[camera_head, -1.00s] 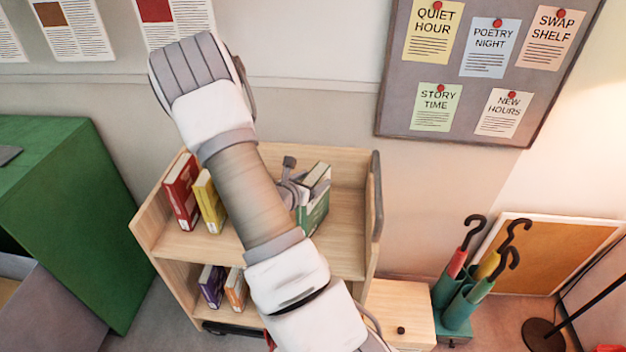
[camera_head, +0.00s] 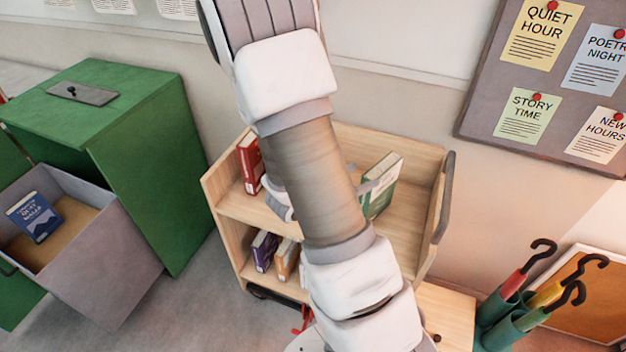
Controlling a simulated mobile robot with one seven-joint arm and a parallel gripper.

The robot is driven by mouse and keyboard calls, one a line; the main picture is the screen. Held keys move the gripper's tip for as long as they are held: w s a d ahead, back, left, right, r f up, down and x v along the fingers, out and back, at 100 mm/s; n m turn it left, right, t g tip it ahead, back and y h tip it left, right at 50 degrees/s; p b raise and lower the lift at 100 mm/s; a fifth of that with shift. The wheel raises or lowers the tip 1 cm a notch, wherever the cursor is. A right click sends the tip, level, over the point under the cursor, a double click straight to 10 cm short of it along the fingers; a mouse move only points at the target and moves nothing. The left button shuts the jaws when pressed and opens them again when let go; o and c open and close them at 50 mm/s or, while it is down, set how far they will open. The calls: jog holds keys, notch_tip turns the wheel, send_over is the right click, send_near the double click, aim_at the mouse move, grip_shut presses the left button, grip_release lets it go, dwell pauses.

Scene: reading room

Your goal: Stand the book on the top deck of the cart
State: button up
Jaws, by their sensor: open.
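The cart (camera_head: 212,190) is light wood with a top deck and a lower shelf. A green book (camera_head: 383,187) stands on the right of the top deck, leaning slightly. My gripper (camera_head: 368,186) is open at the green book's left side; my arm hides most of it, and I cannot tell whether a finger touches the book. A red book (camera_head: 250,163) stands at the left of the top deck. A blue book (camera_head: 35,216) lies cover up in the pulled-out grey bin (camera_head: 110,265) of the green cabinet (camera_head: 150,150).
Purple (camera_head: 264,250) and orange (camera_head: 286,259) books stand on the lower shelf. An umbrella stand (camera_head: 505,325) and a low wooden cabinet (camera_head: 447,312) are at right. Bare top deck shows right of the green book. Open floor lies between bin and cart.

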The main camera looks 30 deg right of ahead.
jog(key=s+a+r+m+g+y, duration=0.4)
jog(key=s+a+r+m, duration=0.2)
jog(key=s+r+m, duration=0.55)
jog(key=a+r+m+t+y, duration=0.3)
jog(key=a+r+m+y, duration=0.1)
jog(key=a, duration=0.4)
jog(key=s+a+r+m+t+y, duration=0.1)
jog(key=a+r+m+t+y, duration=0.2)
jog(key=a, duration=0.6)
jog(key=shift+a+r+m+y, duration=0.25)
jog(key=shift+r+m+y, duration=0.5)
jog(key=shift+m+y, duration=0.3)
